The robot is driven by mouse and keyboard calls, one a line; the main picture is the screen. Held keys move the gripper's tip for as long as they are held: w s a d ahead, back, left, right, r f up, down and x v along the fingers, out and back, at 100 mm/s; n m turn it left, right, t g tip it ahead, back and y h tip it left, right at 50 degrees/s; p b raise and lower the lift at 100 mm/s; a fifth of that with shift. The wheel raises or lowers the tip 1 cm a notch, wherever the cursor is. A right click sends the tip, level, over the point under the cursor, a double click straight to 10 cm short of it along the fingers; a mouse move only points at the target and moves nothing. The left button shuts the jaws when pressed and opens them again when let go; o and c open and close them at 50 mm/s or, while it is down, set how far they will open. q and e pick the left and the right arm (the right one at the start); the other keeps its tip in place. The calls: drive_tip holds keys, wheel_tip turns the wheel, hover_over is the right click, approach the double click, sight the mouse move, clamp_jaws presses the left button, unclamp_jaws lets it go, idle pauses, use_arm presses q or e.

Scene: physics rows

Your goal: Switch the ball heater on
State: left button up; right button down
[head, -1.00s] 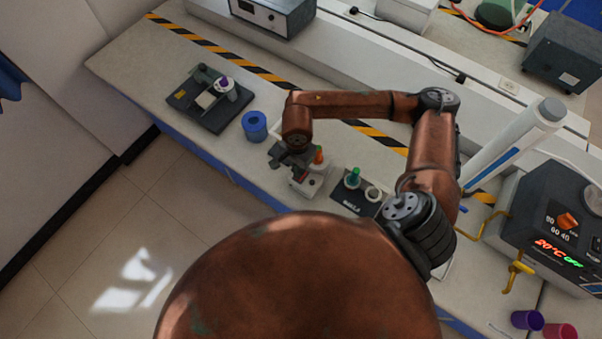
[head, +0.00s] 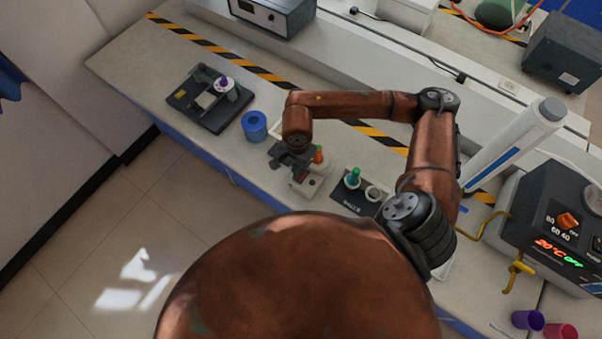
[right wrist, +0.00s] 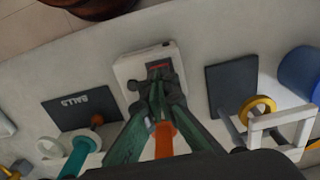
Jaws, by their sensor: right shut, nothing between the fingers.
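The ball heater appears to be the small white box (head: 308,184) with an orange upright part (head: 318,155) on the bench, partly hidden by my right gripper (head: 285,158). In the right wrist view the white box (right wrist: 133,70) has a dark panel with a red patch, apparently its switch (right wrist: 158,66). My right gripper (right wrist: 160,84) is shut and empty, its green fingers together at the near edge of that panel. I cannot tell whether the tips touch it. The orange part (right wrist: 165,140) shows between the fingers. My left gripper is not in view.
A dark plate marked BALLS (right wrist: 75,110) with a green-topped piece (head: 353,176) and ring stands beside the box. A blue cylinder (head: 254,126) and dark stand (head: 200,105) are on the other side. A heating bath (head: 545,225) showing 20°C OFF stands at right.

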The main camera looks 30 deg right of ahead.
drive_tip(key=shift+f+b, duration=0.9)
drive_tip(key=shift+f, duration=0.15)
idle(0.4)
drive_tip(key=shift+r, duration=0.15)
drive_tip(key=shift+r+p, duration=1.45)
drive_tip(key=shift+r, duration=1.95)
